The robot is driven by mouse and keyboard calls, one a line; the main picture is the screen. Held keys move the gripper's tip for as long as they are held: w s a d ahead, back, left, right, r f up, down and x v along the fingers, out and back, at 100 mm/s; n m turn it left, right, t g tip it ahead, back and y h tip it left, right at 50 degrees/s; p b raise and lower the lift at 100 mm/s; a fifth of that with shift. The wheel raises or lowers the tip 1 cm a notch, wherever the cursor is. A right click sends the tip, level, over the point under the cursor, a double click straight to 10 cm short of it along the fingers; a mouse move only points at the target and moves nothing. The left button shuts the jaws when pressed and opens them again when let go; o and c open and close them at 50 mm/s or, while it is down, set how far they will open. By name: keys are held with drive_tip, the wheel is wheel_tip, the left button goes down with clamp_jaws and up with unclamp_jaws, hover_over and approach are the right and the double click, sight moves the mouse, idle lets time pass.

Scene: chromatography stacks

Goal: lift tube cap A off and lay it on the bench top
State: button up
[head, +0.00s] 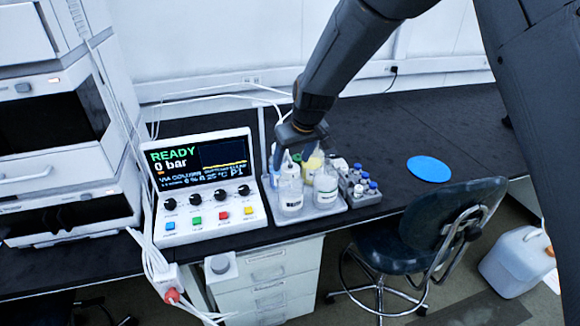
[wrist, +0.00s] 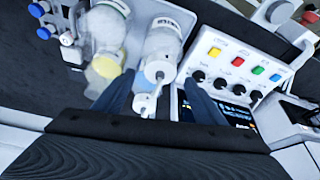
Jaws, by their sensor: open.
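Clear bottles with white labels stand on a light tray (head: 330,219) beside the control box. In the wrist view, a bottle (wrist: 163,42) with a narrow white cap (wrist: 158,72) lies between my open fingers. A small white piece (wrist: 145,103) shows just beyond that cap. No letter A is readable, so I cannot tell for certain which cap is tube cap A. My gripper (head: 291,154) is above the tray, fingers pointing down and apart. It also shows in the wrist view (wrist: 156,98), with nothing visibly held. Contact with the cap cannot be told.
A control box (head: 200,185) with knobs and buttons stands close on the left. A yellow-topped bottle (head: 312,163) and a rack of small blue- and white-capped vials (head: 362,186) stand close by. The black bench is clear around a blue disc (head: 429,168) at right.

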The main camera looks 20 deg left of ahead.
drive_tip(key=shift+x, duration=1.2)
drive_tip(key=c, duration=1.2)
drive_tip(key=shift+o, duration=0.2)
drive_tip(key=shift+r, duration=0.1)
wheel_tip(320, 180, up, 10)
drive_tip(key=b, duration=0.2)
drive_tip(key=shift+f+b, duration=0.25)
drive_tip(key=shift+b, duration=0.1)
wheel_tip(320, 180, up, 4)
drive_tip(key=p, duration=0.2)
hover_over(292, 168)
drive_tip(key=shift+a+r, duration=0.2)
drive_tip(key=shift+w+d, duration=0.1)
